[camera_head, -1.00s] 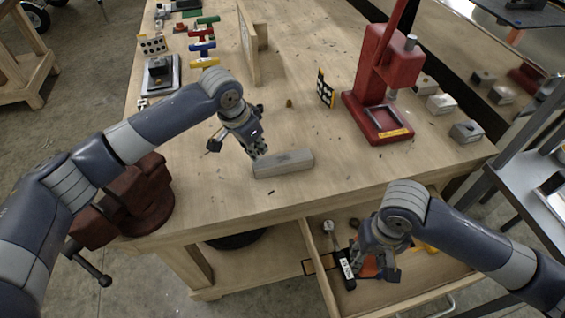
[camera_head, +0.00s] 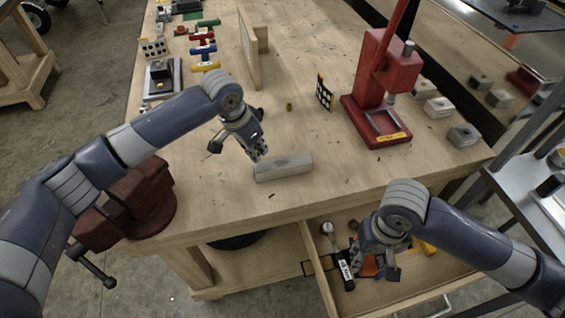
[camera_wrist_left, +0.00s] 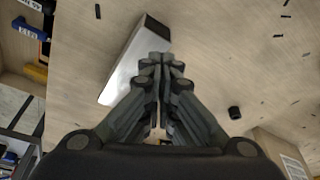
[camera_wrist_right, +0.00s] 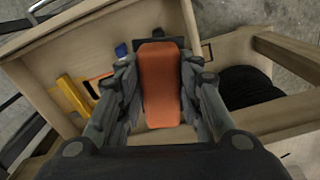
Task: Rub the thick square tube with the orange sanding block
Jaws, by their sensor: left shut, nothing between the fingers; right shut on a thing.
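The thick square tube (camera_head: 284,168) is a short grey bar lying on the bench near its front edge. In the left wrist view the tube (camera_wrist_left: 125,72) shows a bright side and a dark end. My left gripper (camera_head: 258,156) is shut and empty at the tube's left end, pointing down. Its fingertips (camera_wrist_left: 162,62) overlap the tube's edge in the picture; I cannot tell if they touch. The orange sanding block (camera_wrist_right: 160,85) is between the fingers of my right gripper (camera_wrist_right: 160,68), which is shut on it. My right gripper (camera_head: 378,268) is at the open drawer and mostly hides the block in the head view.
The open drawer (camera_head: 425,285) also holds a black-handled tool (camera_head: 345,272) and a yellow item (camera_wrist_right: 74,95). A red press (camera_head: 380,95) stands at the back right beside grey blocks (camera_head: 464,136). A dark red vise (camera_head: 140,195) is at the left corner.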

